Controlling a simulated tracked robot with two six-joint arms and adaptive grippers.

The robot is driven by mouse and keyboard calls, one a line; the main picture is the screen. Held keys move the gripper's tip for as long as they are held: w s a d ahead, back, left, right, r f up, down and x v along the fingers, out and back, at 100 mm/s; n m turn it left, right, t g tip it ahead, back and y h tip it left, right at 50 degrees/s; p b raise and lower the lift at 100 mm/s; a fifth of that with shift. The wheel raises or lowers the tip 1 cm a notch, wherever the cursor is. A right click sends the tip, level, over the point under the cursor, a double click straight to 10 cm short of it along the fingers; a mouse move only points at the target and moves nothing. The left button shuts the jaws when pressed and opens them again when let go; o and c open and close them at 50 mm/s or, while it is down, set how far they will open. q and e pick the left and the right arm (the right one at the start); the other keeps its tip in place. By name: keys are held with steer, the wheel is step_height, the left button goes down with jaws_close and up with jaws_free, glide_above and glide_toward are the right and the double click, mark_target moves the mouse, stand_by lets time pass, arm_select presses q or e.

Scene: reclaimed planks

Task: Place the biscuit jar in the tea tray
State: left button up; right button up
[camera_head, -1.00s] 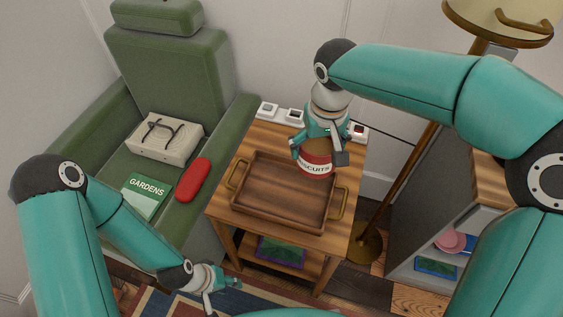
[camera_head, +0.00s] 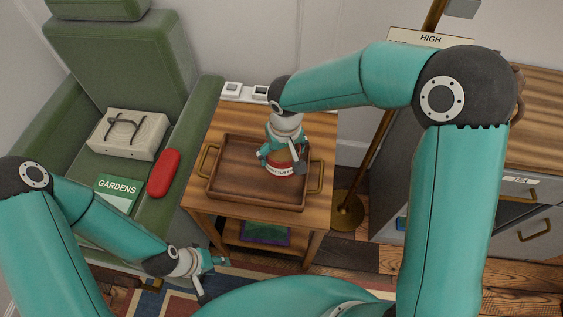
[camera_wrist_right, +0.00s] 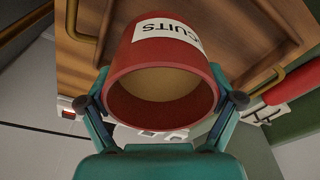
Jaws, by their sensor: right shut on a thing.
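The biscuit jar (camera_head: 279,167) is red with a white label and sits within the outline of the tea tray, toward its back right. In the right wrist view the jar (camera_wrist_right: 163,62) fills the middle, with a finger on each side. My right gripper (camera_head: 283,158) is shut on the jar and hides much of it. I cannot tell whether the jar's base touches the tray floor. The tea tray (camera_head: 235,190) is brown wood with two brass handles, lying on a small wooden table (camera_head: 233,120). My left gripper (camera_head: 213,272) is empty and low over the floor; its finger gap is unclear.
A brass lamp pole (camera_head: 375,150) stands right of the table, before a grey cabinet (camera_head: 400,190).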

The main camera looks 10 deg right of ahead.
steer(key=shift+f, duration=2.2)
steer(key=shift+f+b, duration=0.1)
steer(key=shift+b, duration=0.25)
steer(key=o, duration=1.3)
steer(key=shift+r, duration=0.3)
steer(key=r, duration=0.3)
steer(key=s+r+p, duration=0.1)
steer(key=r, duration=0.7)
steer(key=shift+s+d+r, duration=0.1)
steer(key=shift+s+r, duration=0.15)
